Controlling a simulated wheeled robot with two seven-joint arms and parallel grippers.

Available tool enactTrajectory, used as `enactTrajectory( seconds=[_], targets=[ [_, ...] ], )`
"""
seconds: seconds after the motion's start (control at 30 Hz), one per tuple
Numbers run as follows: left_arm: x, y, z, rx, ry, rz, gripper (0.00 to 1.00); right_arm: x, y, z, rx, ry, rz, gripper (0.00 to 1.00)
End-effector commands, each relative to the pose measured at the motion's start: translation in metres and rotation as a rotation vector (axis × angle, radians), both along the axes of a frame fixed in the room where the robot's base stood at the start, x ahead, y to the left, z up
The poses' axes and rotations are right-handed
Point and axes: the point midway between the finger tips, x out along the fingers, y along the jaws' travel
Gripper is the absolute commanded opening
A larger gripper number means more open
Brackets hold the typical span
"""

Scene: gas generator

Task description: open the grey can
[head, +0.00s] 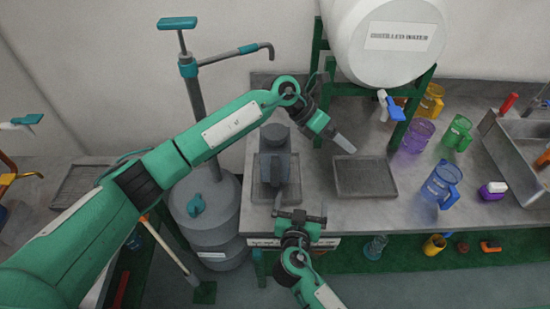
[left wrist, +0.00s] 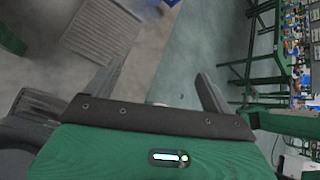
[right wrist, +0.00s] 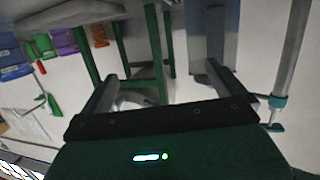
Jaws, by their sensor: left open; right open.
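The dark grey can (head: 274,170) stands on a grey tray on the counter, with a round grey cap (head: 274,133) on its top at the back. My left gripper (head: 335,138) is right of the can's top, apart from the cap, pointing down and right; it is open and empty. My right gripper (head: 300,208) is in front of the can, low at the counter's front edge, with its open fingers spread and nothing between them. In the right wrist view a grey upright shape (right wrist: 215,35), likely the can, shows beyond the fingers.
An empty ribbed tray (head: 364,178) lies right of the can. A white distilled water tank (head: 388,40) on a green stand is behind it. Coloured jugs, including a blue one (head: 440,185), stand further right. A grey pump drum (head: 205,215) stands left of the counter.

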Motion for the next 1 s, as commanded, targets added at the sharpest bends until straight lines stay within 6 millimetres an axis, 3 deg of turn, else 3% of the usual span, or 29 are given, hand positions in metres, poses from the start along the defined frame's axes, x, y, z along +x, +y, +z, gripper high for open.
enactTrajectory(
  seconds=[0.03,0.2,0.3,0.4,0.67,1.0],
  targets=[
    [0.018,0.019,-0.003,0.135,-0.051,-0.023,0.86,0.004,0.012,0.003,-0.002,-0.035,0.028,1.00],
    [0.065,0.092,-0.004,0.550,-0.146,-0.056,0.86,0.011,0.046,0.011,0.001,-0.135,0.117,1.00],
    [0.083,0.125,0.006,0.714,-0.167,-0.049,0.86,0.013,0.060,0.013,0.002,-0.171,0.155,1.00],
    [0.092,0.146,0.015,0.811,-0.174,-0.041,0.86,0.013,0.068,0.015,0.003,-0.191,0.179,1.00],
    [0.096,0.156,0.019,0.857,-0.174,-0.036,0.86,0.034,0.072,0.017,0.004,-0.203,0.191,1.00],
    [0.096,0.155,0.019,0.854,-0.174,-0.037,0.86,0.101,0.072,0.017,0.002,-0.202,0.189,1.00]
  ],
)
